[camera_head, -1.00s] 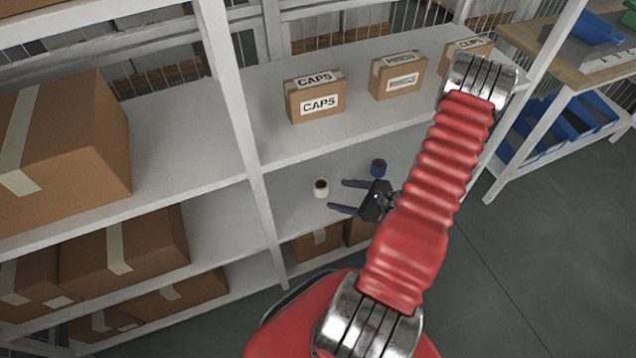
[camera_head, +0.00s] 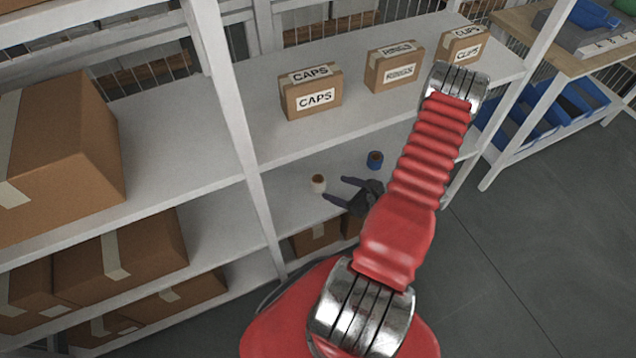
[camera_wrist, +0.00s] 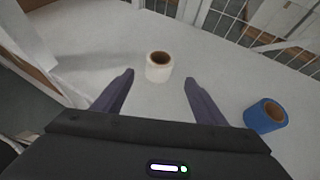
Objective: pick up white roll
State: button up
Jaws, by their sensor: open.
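The white roll (camera_head: 318,183) stands upright on the middle shelf, its brown core facing up. In the wrist view the white roll (camera_wrist: 159,68) is ahead of my gripper (camera_wrist: 158,82), roughly centred between the two fingertips and a little beyond them. My gripper (camera_head: 335,188) is open and empty, with its dark fingers pointing toward the roll in the head view. I cannot tell the exact gap between the fingers and the roll.
A blue roll (camera_wrist: 266,115) stands right of my right finger on the same shelf. The upper shelf holds the CAPS box (camera_head: 311,92) and two other small labelled boxes. A white shelf post (camera_head: 240,130) rises left of the rolls. Large cartons (camera_head: 62,150) fill the left bay.

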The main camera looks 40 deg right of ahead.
aim_at(324, 184)
jog(key=shift+x, duration=2.85)
jog(key=shift+x, duration=2.6)
jog(key=shift+a, duration=0.2)
jog(key=c, duration=1.1)
